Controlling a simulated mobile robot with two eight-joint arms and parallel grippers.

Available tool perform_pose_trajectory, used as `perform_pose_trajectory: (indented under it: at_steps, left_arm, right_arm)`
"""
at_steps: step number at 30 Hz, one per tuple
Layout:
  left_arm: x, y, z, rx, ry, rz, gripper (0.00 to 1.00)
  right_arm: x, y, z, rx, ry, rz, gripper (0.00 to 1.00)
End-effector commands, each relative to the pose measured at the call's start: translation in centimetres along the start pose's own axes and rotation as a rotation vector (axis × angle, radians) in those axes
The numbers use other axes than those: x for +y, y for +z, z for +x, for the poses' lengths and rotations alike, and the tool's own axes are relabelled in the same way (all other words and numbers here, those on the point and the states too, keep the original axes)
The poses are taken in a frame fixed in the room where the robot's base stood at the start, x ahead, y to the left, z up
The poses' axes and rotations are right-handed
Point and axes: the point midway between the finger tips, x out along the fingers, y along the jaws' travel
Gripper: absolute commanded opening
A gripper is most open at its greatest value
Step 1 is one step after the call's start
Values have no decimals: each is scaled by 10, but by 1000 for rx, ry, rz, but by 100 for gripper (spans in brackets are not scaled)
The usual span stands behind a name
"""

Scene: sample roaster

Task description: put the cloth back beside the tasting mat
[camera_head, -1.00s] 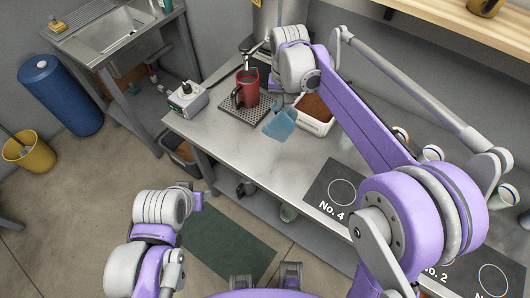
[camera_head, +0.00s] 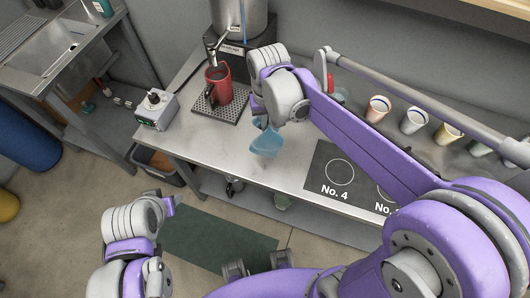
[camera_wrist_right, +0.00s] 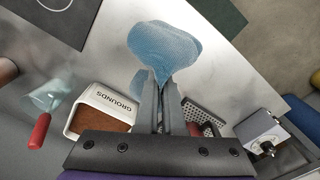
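A blue cloth (camera_head: 267,142) hangs from my right gripper (camera_head: 262,122) above the steel counter in the head view. In the right wrist view, the fingers (camera_wrist_right: 160,92) are closed on the gathered end of the cloth (camera_wrist_right: 163,48), which spreads out beyond the tips. The dark tasting mat (camera_head: 322,172) with white circles and "No. 4" lies on the counter to the right of the cloth; my right arm hides part of it. A mat corner also shows in the wrist view (camera_wrist_right: 62,18). My left arm is at the lower left in the head view; its fingers are not clearly visible.
A red mug (camera_head: 219,84) stands on a drip grate (camera_head: 230,113) under the dispenser. Several cups (camera_head: 413,121) stand behind my right arm. In the wrist view, a white GROUNDS bin (camera_wrist_right: 88,98) is near the gripper.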

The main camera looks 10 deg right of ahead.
Motion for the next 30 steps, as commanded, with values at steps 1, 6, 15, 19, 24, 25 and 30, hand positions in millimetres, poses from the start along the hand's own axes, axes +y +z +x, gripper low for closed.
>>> perform_pose_trajectory:
  at_steps: [1, 6, 15, 19, 24, 25, 30]
  left_arm:
    - [0, 1, 1, -1, 0, 0, 50]
    - [0, 4, 3, -3, 0, 0, 50]
    - [0, 6, 6, -5, 0, 0, 50]
    - [0, 6, 6, -5, 0, 0, 50]
    - [0, 6, 6, -5, 0, 0, 50]
    - [0, 6, 6, -5, 0, 0, 50]
    - [0, 6, 6, -5, 0, 0, 50]
  right_arm:
    - [0, 0, 11, 0, 0, 0, 0]
    - [0, -1, 41, 0, 0, 0, 0]
    - [0, -1, 73, 0, 0, 0, 0]
    - [0, 0, 76, 0, 0, 0, 0]
    - [0, 0, 76, 0, 0, 0, 0]
    - [0, 0, 76, 0, 0, 0, 0]
    - [0, 0, 76, 0, 0, 0, 34]
